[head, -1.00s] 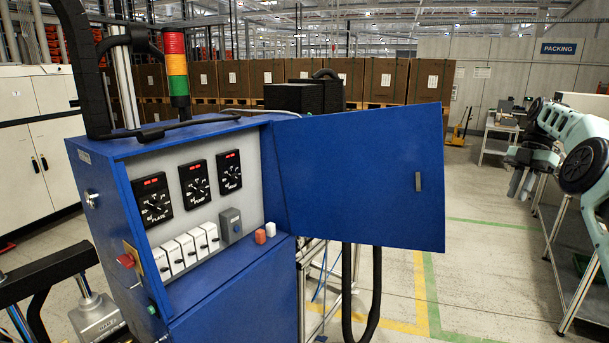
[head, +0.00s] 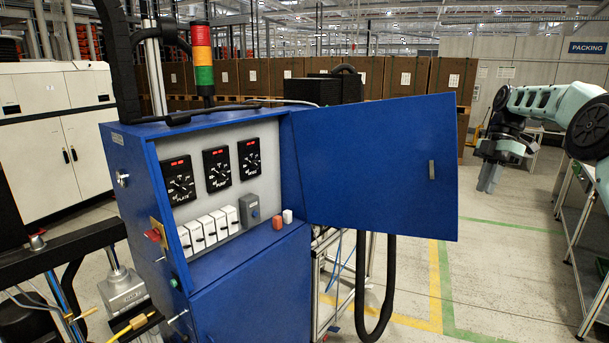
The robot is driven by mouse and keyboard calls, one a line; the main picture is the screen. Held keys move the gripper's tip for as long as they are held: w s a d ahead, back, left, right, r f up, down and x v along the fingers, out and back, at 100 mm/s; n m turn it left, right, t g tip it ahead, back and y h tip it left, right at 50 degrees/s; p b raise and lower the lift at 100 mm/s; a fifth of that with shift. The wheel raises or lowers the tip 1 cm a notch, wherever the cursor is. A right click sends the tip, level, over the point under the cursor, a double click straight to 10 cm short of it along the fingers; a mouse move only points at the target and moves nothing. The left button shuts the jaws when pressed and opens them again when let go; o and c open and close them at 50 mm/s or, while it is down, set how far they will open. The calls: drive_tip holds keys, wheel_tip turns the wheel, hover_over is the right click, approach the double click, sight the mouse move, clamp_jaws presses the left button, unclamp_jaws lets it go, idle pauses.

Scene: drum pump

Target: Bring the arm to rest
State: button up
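My gripper (head: 489,177) hangs at the right side of the head view, at the end of my pale green arm (head: 550,103). It points down and is apart from the cabinet. Its fingers look close together, but they are too small and dark to tell whether they are open or shut. I see nothing hanging from it. The blue control cabinet (head: 240,270) stands at centre left with its door (head: 380,170) swung open to the right. Inside are three dials with red displays, a row of white switches (head: 208,232) and a grey box (head: 249,210).
A red, yellow and green signal tower (head: 203,60) rises behind the cabinet. A metal-framed bench (head: 580,235) stands at the right. Brown boxes (head: 400,80) line the back. Open floor (head: 500,255) lies between the door and the bench.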

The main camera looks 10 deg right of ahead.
drive_tip(key=s+a+f+m+h+b, duration=0.1)
drive_tip(key=s+a+f+b, duration=0.15)
drive_tip(key=a, duration=0.85)
drive_tip(key=s+a+f+m+b, duration=0.1)
drive_tip(key=s+a+f+b, duration=0.15)
drive_tip(key=a, duration=0.75)
drive_tip(key=s+a+f+m+h+b, duration=0.15)
drive_tip(key=s+a, duration=0.25)
drive_tip(key=a, duration=0.7)
drive_tip(key=s+a+f+m+b, duration=0.2)
drive_tip(key=s+a+f+b, duration=0.15)
drive_tip(key=s+a, duration=0.4)
drive_tip(key=s+f+m+b, duration=0.1)
drive_tip(key=s+f, duration=0.3)
drive_tip(key=s, duration=0.3)
drive_tip(key=s+f+m+t+b, duration=0.1)
drive_tip(key=s+f, duration=0.3)
drive_tip(key=s, duration=0.4)
drive_tip(key=s+f+m+t+b, duration=0.1)
drive_tip(key=s+f, duration=0.3)
drive_tip(key=s, duration=0.4)
drive_tip(key=shift+s+f+m+h+b, duration=0.2)
drive_tip(key=shift+m+h+b, duration=0.25)
drive_tip(key=shift+m+b, duration=0.3)
drive_tip(key=shift+d, duration=0.15)
